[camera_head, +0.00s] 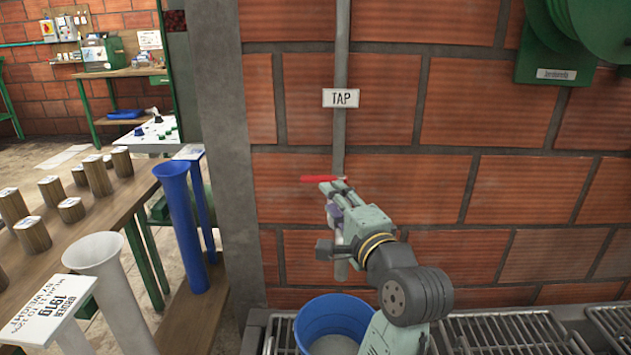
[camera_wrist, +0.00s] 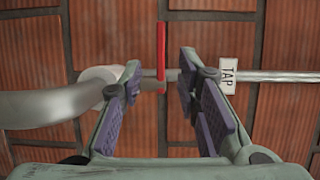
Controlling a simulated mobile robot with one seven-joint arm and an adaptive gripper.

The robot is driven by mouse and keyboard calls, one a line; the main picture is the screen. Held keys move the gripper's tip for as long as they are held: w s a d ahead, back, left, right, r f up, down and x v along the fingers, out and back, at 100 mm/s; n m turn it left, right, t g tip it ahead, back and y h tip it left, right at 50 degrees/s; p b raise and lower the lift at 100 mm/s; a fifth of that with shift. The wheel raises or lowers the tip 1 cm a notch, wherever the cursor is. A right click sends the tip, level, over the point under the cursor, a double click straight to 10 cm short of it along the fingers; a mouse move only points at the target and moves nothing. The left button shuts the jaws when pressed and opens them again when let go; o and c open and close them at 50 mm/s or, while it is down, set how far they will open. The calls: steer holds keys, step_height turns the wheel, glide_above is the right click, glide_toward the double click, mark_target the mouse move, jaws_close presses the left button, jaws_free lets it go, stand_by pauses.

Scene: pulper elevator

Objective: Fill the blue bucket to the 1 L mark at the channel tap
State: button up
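The blue bucket (camera_head: 332,312) stands upright on the metal grating below the tap pipe. A pale surface shows inside it; I cannot tell whether it is water or the bottom, and no 1 L mark is visible. The tap's red lever (camera_head: 319,179) sticks out to the left of the vertical pipe, below the TAP sign (camera_head: 341,98). My gripper (camera_head: 330,190) is at the lever's height. In the wrist view my gripper (camera_wrist: 160,82) is open, and the red lever (camera_wrist: 161,50) lies between and beyond its fingertips. Contact with the lever cannot be told.
A grey pillar (camera_head: 226,150) stands left of the tap. A wooden table (camera_head: 105,225) with several wooden cylinders is farther left, near a tall blue funnel-topped tube (camera_head: 183,225). Metal grating (camera_head: 515,335) extends right. A green reel (camera_head: 580,40) hangs on the brick wall.

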mark_target(318, 181)
steer(key=p+x, duration=0.1)
steer(key=x, duration=0.8)
steer(key=shift+w+a, duration=0.25)
steer(key=shift+w, duration=0.1)
jaws_close()
stand_by(0.4)
